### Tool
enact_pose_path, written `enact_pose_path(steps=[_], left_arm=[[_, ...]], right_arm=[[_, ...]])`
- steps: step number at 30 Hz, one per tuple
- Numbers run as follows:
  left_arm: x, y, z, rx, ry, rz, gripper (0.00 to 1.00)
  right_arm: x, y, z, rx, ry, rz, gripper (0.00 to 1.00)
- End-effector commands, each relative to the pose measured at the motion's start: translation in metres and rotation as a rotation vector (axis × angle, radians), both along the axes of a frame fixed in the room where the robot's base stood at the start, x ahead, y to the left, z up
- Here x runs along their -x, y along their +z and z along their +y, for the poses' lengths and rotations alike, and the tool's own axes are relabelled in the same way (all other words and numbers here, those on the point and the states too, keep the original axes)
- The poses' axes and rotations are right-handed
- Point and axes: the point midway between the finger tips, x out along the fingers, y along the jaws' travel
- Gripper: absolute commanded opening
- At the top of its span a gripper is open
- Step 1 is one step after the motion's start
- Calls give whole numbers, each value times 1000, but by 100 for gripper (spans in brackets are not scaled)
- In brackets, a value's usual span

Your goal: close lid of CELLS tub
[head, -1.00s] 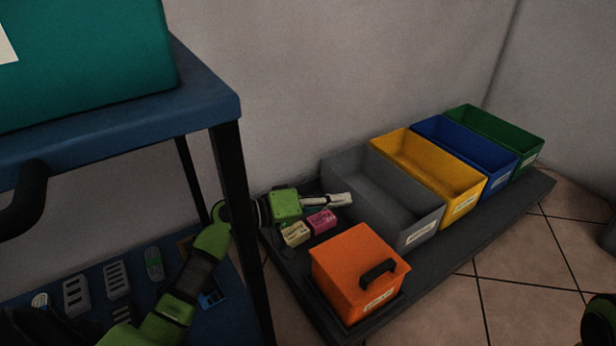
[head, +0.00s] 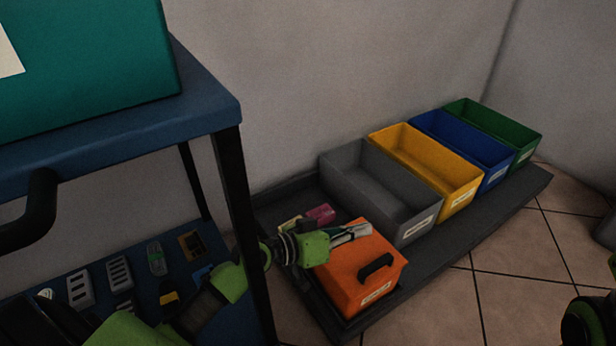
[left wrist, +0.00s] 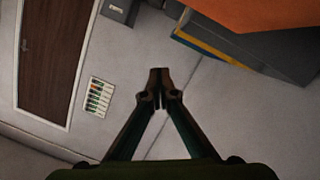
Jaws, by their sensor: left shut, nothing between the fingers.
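The orange tub (head: 368,288) stands at the near end of the dark low platform. Its white label is too small to read, so I cannot confirm it says CELLS. Its orange lid, with a black handle (head: 376,266), looks flat on top; I cannot tell whether it is fully seated. My left gripper (head: 368,230) is shut and empty, at the back left of the lid and covering part of it. I cannot tell whether it touches the lid. In the left wrist view the shut fingertips (left wrist: 158,74) show below an orange surface (left wrist: 250,12). My right gripper is not in view.
Open grey (head: 375,195), yellow (head: 428,165), blue (head: 465,147) and green (head: 492,132) bins stand behind. A pink box (head: 321,213) and a pale yellow box (head: 290,222) lie left of the grey bin. A blue cart (head: 215,105) stands left.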

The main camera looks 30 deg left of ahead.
Motion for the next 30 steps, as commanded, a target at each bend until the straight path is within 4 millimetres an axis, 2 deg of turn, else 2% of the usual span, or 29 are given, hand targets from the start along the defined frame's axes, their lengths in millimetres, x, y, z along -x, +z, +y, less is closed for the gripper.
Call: enact_pose_path(steps=[16,20,30], left_arm=[[5,0,4,-4,1,0,0],[21,3,16,-6,0,1,0],[75,18,56,-5,-2,4,0]], right_arm=[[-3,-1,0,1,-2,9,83],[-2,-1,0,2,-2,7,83],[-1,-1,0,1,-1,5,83]])
